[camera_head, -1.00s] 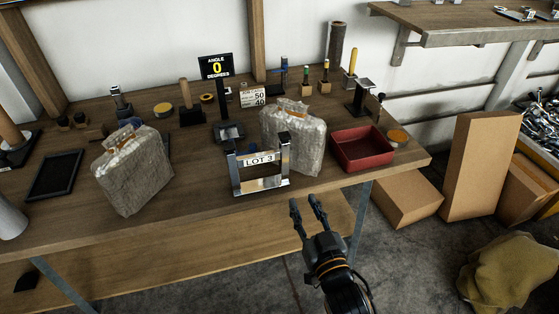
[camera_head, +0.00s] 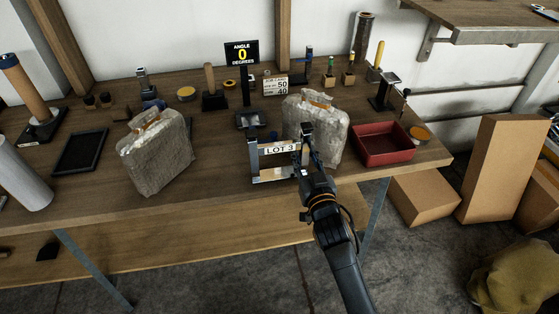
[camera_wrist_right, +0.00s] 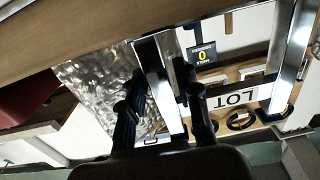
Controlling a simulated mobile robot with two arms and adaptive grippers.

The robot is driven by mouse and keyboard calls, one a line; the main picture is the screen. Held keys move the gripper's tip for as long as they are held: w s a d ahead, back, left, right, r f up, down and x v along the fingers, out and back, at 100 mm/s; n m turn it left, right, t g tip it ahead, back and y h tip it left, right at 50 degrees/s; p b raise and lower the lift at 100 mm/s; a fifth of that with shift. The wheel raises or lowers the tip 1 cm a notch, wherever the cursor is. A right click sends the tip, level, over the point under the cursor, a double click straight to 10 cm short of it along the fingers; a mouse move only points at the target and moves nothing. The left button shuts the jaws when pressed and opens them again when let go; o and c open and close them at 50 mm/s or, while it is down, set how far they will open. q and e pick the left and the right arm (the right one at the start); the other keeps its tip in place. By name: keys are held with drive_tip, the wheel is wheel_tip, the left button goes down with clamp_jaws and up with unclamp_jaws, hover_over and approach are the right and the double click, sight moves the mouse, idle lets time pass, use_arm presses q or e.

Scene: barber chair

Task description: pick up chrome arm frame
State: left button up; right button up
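The chrome arm frame (camera_head: 272,176) stands upright near the front edge of the wooden bench, with a white "LOT 3" label (camera_head: 281,149) across it. My right gripper (camera_head: 310,155) is at the frame's right upright. In the right wrist view the chrome frame (camera_wrist_right: 160,82) has one upright passing between the two dark fingers of my right gripper (camera_wrist_right: 163,102). The fingers are apart, with gaps visible beside the upright, so the gripper looks open around it. In the head view the fingertips partly merge with the upright. My left gripper is out of view.
A wrapped block (camera_head: 318,125) stands close behind the frame, and another wrapped block (camera_head: 156,155) stands to its left. A red tray (camera_head: 383,145) is to the right. A black "ANGLE 0 DEGREES" display (camera_head: 242,53) is behind. Cardboard boxes (camera_head: 503,168) stand right of the bench.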

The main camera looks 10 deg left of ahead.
drive_tip(key=shift+w+a, duration=0.1)
drive_tip(key=shift+w, duration=0.15)
clamp_jaws()
drive_tip(key=shift+r, duration=0.2)
